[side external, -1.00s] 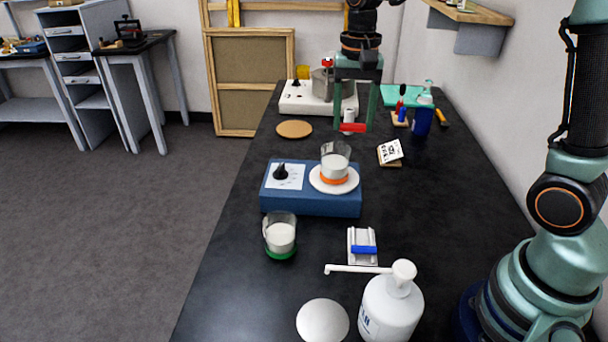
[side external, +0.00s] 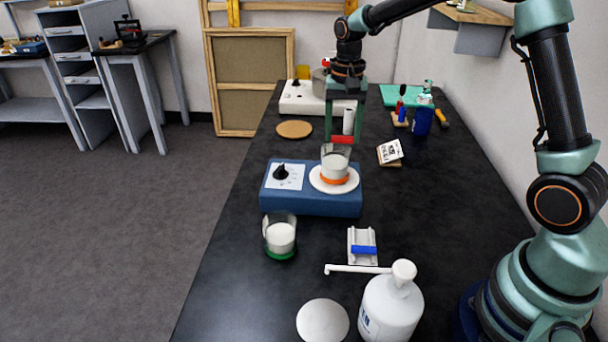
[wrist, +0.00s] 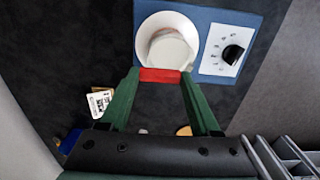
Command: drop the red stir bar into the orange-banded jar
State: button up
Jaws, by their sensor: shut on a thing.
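My gripper (side external: 342,138) is shut on the red stir bar (side external: 342,140), held crosswise between the green fingertips; the bar also shows in the wrist view (wrist: 159,75). The orange-banded jar (side external: 335,167) is clear glass with white contents and stands upright on the white plate of the blue stirrer. In the side view the bar appears just above and behind the jar's rim. In the wrist view the jar (wrist: 172,52) lies just beyond the bar, its near edge partly hidden by it. The exact height gap cannot be told.
The blue stirrer (side external: 280,202) carries the jar. A green-banded jar (side external: 280,238), a white rack with a blue bar (side external: 363,250) and a pump bottle (side external: 392,305) stand nearer the camera. A small card (side external: 389,151) stands right of the jar. A cork disc (side external: 294,130) lies behind.

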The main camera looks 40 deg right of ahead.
jog(key=shift+f, duration=0.35)
jog(key=o, duration=1.4)
jog(key=shift+c, duration=0.2)
jog(key=shift+r, duration=0.1)
notch_tip(320, 180, up, 12)
